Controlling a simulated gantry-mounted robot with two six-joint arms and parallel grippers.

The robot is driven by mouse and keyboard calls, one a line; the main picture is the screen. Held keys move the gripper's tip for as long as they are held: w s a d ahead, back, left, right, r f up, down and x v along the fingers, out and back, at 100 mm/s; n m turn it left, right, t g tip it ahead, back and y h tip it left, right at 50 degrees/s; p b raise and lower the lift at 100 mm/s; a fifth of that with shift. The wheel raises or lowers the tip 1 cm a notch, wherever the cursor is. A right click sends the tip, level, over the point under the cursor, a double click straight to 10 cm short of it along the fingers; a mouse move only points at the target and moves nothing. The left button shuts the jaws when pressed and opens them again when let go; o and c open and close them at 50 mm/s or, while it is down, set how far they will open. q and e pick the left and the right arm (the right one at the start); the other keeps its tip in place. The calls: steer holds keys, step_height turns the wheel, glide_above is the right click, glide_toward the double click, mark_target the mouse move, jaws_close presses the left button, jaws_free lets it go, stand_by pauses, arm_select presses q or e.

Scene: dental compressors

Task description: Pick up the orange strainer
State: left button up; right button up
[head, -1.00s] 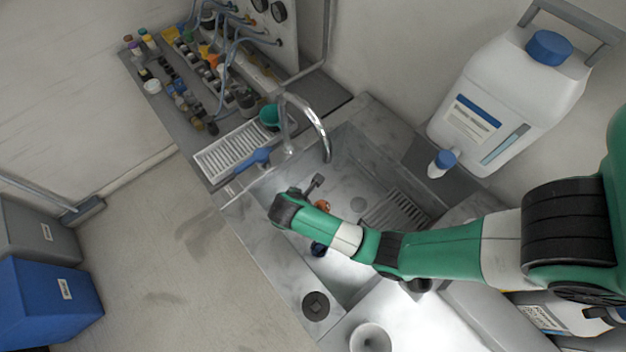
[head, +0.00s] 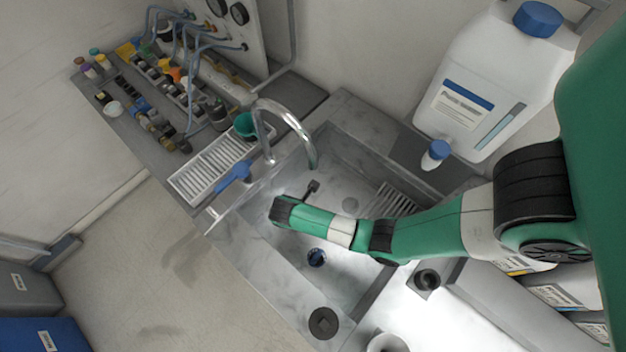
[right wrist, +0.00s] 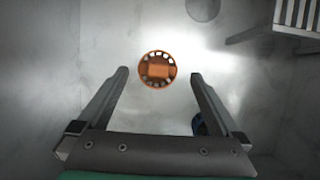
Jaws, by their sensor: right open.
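The orange strainer (right wrist: 157,69) is a round, perforated piece on the sink floor in the right wrist view. It lies just beyond and between the fingertips of my right gripper (right wrist: 158,75), which is open and empty. In the head view my right arm reaches in from the right over the sink (head: 345,165), and its gripper (head: 312,187) hangs down inside the basin. The arm hides the strainer there. My left gripper is not in view.
A dark blue round item (head: 317,257) lies in the sink near my arm; part of it shows behind the right finger (right wrist: 199,124). A grated rack (head: 392,199) is on the basin's right side.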

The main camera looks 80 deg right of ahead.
steer(key=b+x, duration=0.1)
steer(key=x, duration=0.2)
steer(key=shift+d+f, duration=0.25)
steer(key=shift+r, duration=0.2)
steer(key=c, duration=1.5)
